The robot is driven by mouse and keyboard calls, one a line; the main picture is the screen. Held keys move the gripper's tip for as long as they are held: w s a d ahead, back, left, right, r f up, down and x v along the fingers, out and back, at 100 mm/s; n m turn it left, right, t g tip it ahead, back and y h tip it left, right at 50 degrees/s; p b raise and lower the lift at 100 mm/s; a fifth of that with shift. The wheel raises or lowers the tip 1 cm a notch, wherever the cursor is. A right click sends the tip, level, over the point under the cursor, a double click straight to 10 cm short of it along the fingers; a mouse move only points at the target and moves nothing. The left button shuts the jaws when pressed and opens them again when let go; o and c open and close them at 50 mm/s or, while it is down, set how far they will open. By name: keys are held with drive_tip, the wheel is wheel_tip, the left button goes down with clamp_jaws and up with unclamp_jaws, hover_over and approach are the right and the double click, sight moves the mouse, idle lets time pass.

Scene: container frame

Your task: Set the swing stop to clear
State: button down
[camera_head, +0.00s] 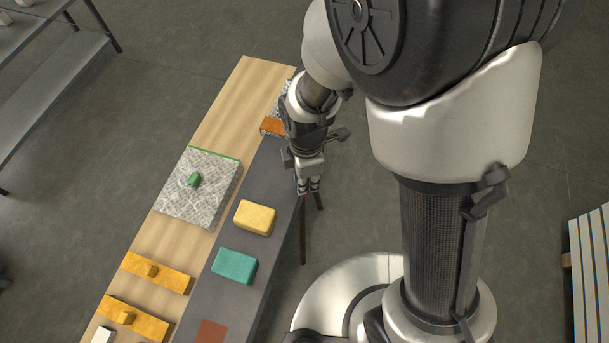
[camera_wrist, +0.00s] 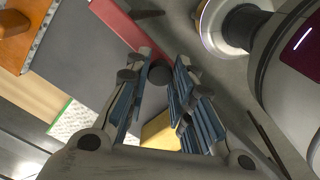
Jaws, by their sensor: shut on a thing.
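In the wrist view a red bar (camera_wrist: 118,20) runs in from the top toward my fingertips, with a dark round knob (camera_wrist: 160,74) near its end; it looks like the swing stop. My gripper (camera_wrist: 158,78) has its blue-padded fingers on either side of the knob and is shut on it. In the head view my gripper (camera_head: 308,187) is at the right edge of the grey strip of the bench (camera_head: 245,180), beyond the yellow block. The bar and knob are hidden there by my wrist and fingers. I cannot read any clear mark.
A speckled slab (camera_head: 210,200) with a green knob (camera_head: 194,180) lies left. A yellow block (camera_head: 255,217), a teal block (camera_head: 235,265) and a red-brown patch (camera_head: 211,332) line the grey strip. Orange slats (camera_head: 157,272) lie front left. An orange piece (camera_head: 271,126) is beside my wrist.

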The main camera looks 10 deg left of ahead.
idle(0.3)
drive_tip(key=c, duration=1.3)
unclamp_jaws()
drive_tip(key=shift+c, duration=0.2)
wheel_tip(320, 180, up, 12)
